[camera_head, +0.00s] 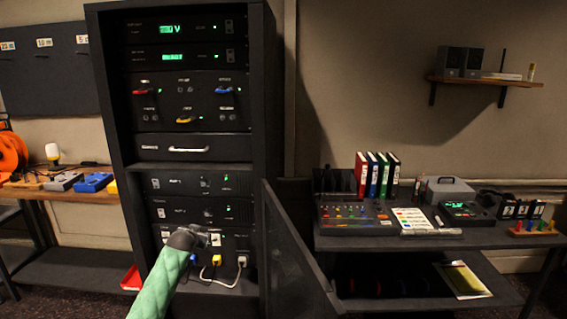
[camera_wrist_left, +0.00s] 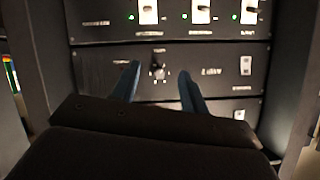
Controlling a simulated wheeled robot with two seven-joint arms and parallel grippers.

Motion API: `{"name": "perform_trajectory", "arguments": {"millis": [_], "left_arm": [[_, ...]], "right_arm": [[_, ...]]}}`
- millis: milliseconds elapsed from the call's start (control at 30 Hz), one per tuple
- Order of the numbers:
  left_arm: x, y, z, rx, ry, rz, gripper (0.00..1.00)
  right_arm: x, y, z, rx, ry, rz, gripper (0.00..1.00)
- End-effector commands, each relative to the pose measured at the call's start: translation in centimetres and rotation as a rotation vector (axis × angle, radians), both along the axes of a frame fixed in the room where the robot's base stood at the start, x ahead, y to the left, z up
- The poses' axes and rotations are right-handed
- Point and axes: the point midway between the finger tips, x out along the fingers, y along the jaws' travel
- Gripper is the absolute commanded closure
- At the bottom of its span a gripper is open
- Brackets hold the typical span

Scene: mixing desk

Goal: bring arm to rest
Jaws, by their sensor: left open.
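My left arm comes in from the lower left in the head view, in a green sleeve. My left gripper (camera_head: 205,238) is in front of the lower part of the black equipment rack (camera_head: 268,90). In the left wrist view, the two blue fingers of my left gripper (camera_wrist_left: 159,72) are apart with nothing between them. Past them is a dark rack panel (camera_wrist_left: 210,68) with a small knob (camera_wrist_left: 158,71) and white switches. I cannot tell whether the fingertips touch the panel. My right gripper is not in view.
The rack's open door (camera_head: 292,250) stands to the right of my left arm. Beyond it is a desk (camera_head: 400,240) with a mixer (camera_head: 352,214) and several binders (camera_head: 378,175). A wooden bench (camera_head: 65,190) with tools stands at the left.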

Motion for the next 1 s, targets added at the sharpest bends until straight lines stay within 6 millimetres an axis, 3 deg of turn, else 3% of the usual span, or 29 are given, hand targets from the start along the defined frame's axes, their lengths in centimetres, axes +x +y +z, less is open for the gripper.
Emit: {"name": "perform_trajectory", "arguments": {"millis": [100,167,300,700,1000], "left_arm": [[-2.4,-2.0,3.6,0.015,0.047,0.002,0.56],[-4.0,-2.9,4.6,0.023,0.079,0.004,0.56],[-9.5,-5.6,5.3,0.032,0.164,0.003,0.56],[-28.4,-11.2,0.3,0.013,0.410,-0.014,0.56],[-40.2,-13.4,-3.6,-0.035,0.526,-0.032,0.56]], "right_arm": [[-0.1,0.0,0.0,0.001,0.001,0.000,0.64],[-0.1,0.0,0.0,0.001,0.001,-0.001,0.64],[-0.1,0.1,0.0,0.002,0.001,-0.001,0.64],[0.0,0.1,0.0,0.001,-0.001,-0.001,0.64],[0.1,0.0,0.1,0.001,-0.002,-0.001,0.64]]}}
